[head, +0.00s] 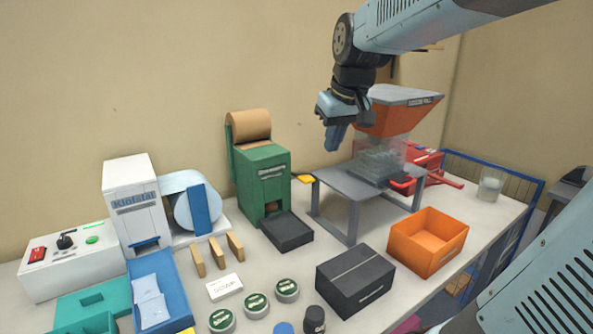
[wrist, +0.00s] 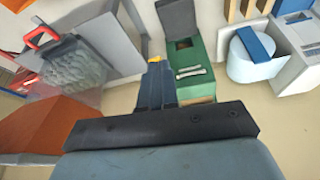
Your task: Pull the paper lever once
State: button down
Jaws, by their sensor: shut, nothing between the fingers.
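The green paper dispenser (head: 262,185) with a brown paper roll (head: 249,126) on top stands against the back wall. A lever with a yellow tip (head: 305,179) sticks out of its right side. My gripper (head: 333,147) is shut and empty, above and to the right of the lever in the head view, fingers pointing down. In the wrist view my gripper's fingertips (wrist: 155,72) appear just below the yellow tip (wrist: 154,60), which they partly cover. The dispenser (wrist: 187,65) is right beside them there. I see a gap to the lever in the head view.
A grey stand (head: 365,190) with a clear-walled orange hopper (head: 398,112) is right of the lever. A black tray (head: 287,232) lies before the dispenser. An orange bin (head: 427,243) and a dark box (head: 355,281) are nearer the front.

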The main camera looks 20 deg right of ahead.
jog(key=n+g, duration=0.1)
jog(key=n, duration=0.1)
send_over(307, 178)
jog(key=s+d, duration=0.1)
jog(key=s, duration=0.2)
jog(key=shift+s+f, duration=0.2)
jog(key=shift+f, duration=0.65)
jog(key=x, duration=0.8)
jog(key=s+x, duration=0.1)
jog(key=x, duration=0.3)
jog(key=shift+a+f, duration=0.15)
jog(key=shift+f, duration=0.9)
